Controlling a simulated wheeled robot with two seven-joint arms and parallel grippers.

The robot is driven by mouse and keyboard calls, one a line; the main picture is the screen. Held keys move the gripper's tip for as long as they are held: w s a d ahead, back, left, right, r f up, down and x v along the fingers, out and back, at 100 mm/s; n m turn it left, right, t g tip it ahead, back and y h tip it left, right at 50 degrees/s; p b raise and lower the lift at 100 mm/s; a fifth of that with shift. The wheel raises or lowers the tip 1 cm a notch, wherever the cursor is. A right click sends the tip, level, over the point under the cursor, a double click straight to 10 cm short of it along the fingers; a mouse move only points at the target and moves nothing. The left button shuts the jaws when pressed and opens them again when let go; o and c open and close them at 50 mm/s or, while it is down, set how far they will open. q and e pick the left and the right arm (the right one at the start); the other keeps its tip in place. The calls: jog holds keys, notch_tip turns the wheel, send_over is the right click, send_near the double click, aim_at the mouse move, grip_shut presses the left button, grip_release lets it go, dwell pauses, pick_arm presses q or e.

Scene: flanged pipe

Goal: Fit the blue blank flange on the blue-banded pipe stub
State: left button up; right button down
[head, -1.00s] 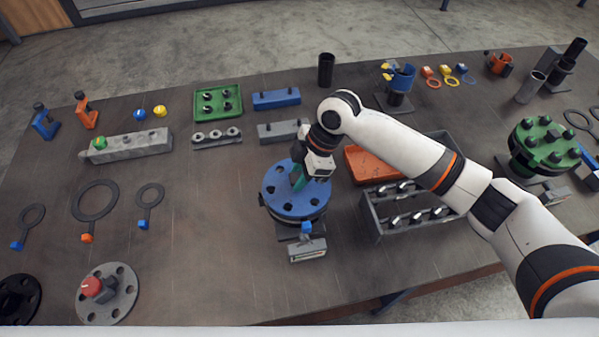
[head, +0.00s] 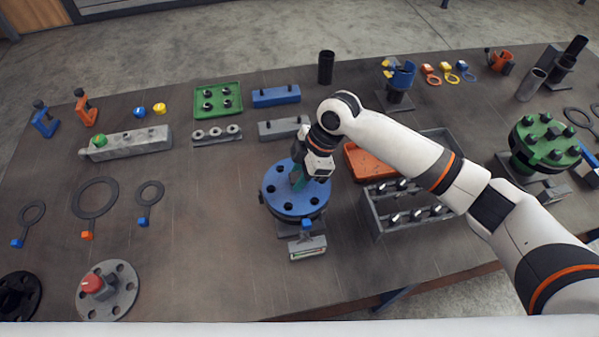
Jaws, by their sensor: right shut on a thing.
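The blue blank flange (head: 283,203) is a round blue disc with several bolt holes, seen in the middle of the table. It lies flat on top of the pipe stub (head: 291,229), whose dark lower part and base show below the disc's near edge. The fingertips are partly hidden by the wrist. My left gripper is out of view.
A grey bin with bolts (head: 372,222) and an orange tray (head: 360,163) stand close to the right of the flange. A green flanged pipe (head: 546,140) is at far right. A grey block (head: 280,130) lies behind.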

jog(key=c, duration=1)
grip_release()
jog(key=a+p+v, duration=0.1)
jog(key=p+v, duration=0.1)
jog(key=v, duration=0.4)
jog(key=a+r+p+v, duration=0.1)
jog(key=p+v, duration=0.1)
jog(key=v, duration=0.5)
jog(key=a+p+v, duration=0.1)
jog(key=p+v, duration=0.1)
jog(key=v, duration=0.5)
jog(key=shift+s+r, duration=0.3)
jog(key=shift+r, duration=0.05)
